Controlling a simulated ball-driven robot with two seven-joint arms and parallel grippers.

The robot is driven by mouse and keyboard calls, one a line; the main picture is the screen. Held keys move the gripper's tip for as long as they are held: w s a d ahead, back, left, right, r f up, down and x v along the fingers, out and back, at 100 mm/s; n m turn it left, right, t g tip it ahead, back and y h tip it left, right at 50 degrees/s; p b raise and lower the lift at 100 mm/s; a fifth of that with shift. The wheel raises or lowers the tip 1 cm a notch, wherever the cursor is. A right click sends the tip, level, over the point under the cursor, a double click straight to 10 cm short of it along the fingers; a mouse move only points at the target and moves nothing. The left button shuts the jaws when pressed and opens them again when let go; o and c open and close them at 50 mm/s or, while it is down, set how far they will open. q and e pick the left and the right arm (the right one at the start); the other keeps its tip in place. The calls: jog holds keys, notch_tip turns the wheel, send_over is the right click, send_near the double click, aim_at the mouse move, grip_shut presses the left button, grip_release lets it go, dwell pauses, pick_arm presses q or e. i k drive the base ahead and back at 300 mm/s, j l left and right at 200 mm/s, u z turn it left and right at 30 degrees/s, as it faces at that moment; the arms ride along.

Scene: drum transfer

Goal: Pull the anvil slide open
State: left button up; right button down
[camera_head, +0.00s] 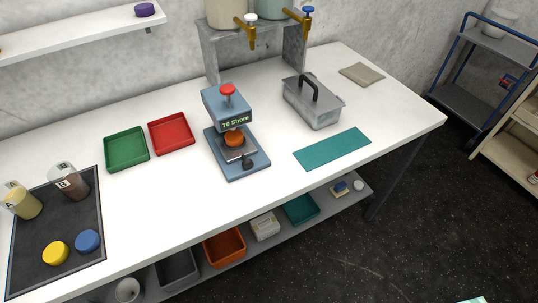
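A blue hardness tester (228,106) stands on the white bench, with a red knob on top and a display reading "70 Shore". Below its head is the anvil slide (238,154), a small grey metal plate over the blue base. An orange-brown puck (234,139) sits on the plate, under the head. A dark round knob (248,164) is at the slide's front, near the front of the base. How far the slide is out is hard to tell. Neither of my grippers is in view.
A green tray (126,149) and a red tray (171,133) lie left of the tester. A lidded grey box (313,101) and a teal mat (332,149) are to its right. A black mat (57,235) holds jars and lids. The bench in front of the tester is clear.

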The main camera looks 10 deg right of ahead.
aim_at(231, 154)
jog(key=k+j+z, duration=0.1)
jog(key=z, duration=0.25)
jog(key=k+j+z, duration=0.2)
jog(key=z, duration=0.15)
jog(key=k+j+z, duration=0.15)
jog(key=z, duration=0.2)
jog(key=j, duration=0.1)
